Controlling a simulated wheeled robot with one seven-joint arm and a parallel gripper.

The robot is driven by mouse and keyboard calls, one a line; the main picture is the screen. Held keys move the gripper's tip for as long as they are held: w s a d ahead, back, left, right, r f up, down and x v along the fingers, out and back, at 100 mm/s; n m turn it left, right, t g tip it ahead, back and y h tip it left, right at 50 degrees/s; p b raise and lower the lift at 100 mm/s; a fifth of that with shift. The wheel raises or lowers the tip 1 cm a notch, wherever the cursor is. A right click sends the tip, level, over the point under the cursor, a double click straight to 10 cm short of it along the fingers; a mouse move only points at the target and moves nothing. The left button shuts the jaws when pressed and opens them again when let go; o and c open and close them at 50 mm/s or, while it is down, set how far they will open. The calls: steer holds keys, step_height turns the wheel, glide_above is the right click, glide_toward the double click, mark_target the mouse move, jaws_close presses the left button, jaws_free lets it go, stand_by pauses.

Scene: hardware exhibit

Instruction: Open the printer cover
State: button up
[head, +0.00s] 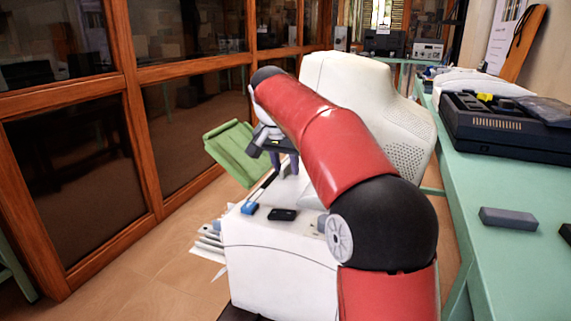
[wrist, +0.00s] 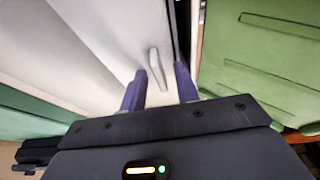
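The printer appears to be the white box-shaped machine (head: 275,262) in front of me, with a blue part and a black part on its top. My gripper (head: 285,170) is above its far top side, pointing down. In the wrist view, my gripper (wrist: 160,74) is open, with its two purple fingers apart. A small pale grey handle-like piece (wrist: 156,67) stands out from the white surface (wrist: 105,40) and shows between the fingertips. I cannot tell whether the fingers touch it. My red arm hides part of the printer's right side.
A green panel (head: 233,150) tilts up behind the printer, left of my gripper. A tall white casing (head: 345,85) stands behind my arm. A green table (head: 510,260) on the right holds a black device (head: 505,128) and a grey block (head: 508,218). Wood-framed glass cases line the left.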

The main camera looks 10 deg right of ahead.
mark_target(300, 178)
jaws_close()
steer(key=shift+r, duration=0.1)
steer(key=shift+s+d+r+t+y, duration=0.1)
steer(key=shift+d+r+t+y, duration=0.1)
steer(key=shift+r, duration=0.15)
steer(key=shift+s+d+r+t+y, duration=0.1)
steer(key=shift+r+y, duration=0.1)
steer(key=shift+r, duration=0.15)
steer(key=r+y, duration=0.1)
steer(key=s+d+r+t+y, duration=0.1)
steer(key=r, duration=0.1)
steer(key=d+r+m+t+y+b, duration=0.1)
steer(key=r, duration=0.1)
steer(key=shift+s+d, duration=0.2)
steer(key=shift+s, duration=0.05)
steer(key=s+d+r+m+t+y+b, duration=0.1)
steer(key=s+d+m+t+y+b, duration=0.1)
steer(key=s+d+t+y+b, duration=0.2)
steer(key=s+d+r+m+t+y+b, duration=0.2)
steer(key=s+d+t+y+b, duration=0.3)
steer(key=d+b, duration=0.4)
steer(key=shift+s+d+t+b, duration=0.35)
steer(key=shift+s+d+t, duration=0.45)
steer(key=shift+s+d, duration=1)
steer(key=shift+w+d+y, duration=0.4)
steer(key=shift+w+d, duration=0.05)
